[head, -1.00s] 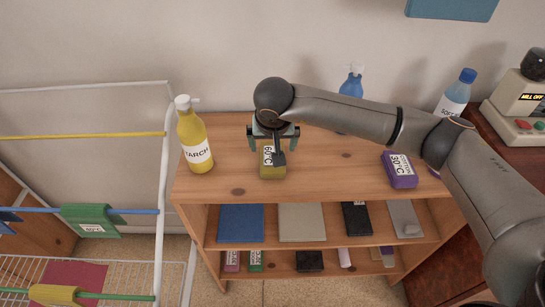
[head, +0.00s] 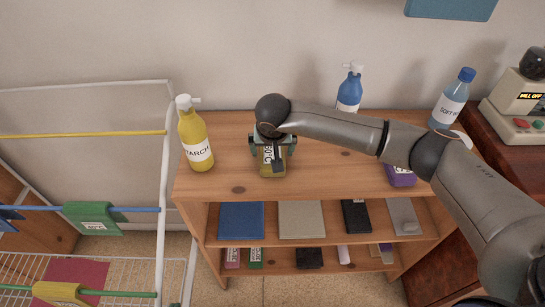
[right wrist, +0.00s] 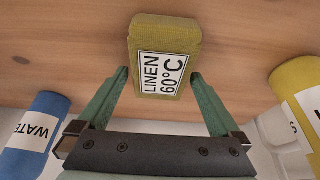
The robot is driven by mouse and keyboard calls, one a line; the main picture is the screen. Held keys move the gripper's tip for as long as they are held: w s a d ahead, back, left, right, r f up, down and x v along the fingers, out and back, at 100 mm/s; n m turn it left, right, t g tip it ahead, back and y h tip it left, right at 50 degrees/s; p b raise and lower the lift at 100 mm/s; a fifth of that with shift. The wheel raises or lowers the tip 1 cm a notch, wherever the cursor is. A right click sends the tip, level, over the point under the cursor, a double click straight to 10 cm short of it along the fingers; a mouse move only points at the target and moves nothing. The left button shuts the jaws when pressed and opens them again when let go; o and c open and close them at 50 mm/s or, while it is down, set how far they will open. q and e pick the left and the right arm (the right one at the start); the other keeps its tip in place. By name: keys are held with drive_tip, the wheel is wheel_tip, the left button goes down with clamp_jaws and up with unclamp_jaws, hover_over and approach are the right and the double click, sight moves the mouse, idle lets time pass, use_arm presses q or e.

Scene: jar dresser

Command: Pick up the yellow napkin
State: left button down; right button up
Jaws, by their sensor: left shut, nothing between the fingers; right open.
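The yellow napkin (head: 270,171) is a small olive-yellow folded block labelled "LINEN 60°C" on the left part of the wooden dresser top. It also shows in the right wrist view (right wrist: 165,35). My right gripper (head: 271,150) is over the napkin's back part in the head view and hides some of it. In the right wrist view, the right gripper (right wrist: 160,76) is open, its fingertips on either side of the napkin's labelled end with small gaps. My left gripper is not in view.
A yellow starch bottle (head: 195,138) stands left of the napkin. A blue spray bottle (head: 349,92), a softener bottle (head: 450,103) and a purple block (head: 401,177) stand to the right. A white drying rack (head: 166,190) holding cloths, one yellow (head: 57,292), is at left.

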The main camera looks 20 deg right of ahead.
drive_tip(key=shift+f, duration=0.15)
drive_tip(key=shift+c, duration=0.4)
drive_tip(key=c, duration=1.2)
drive_tip(key=shift+c, duration=0.2)
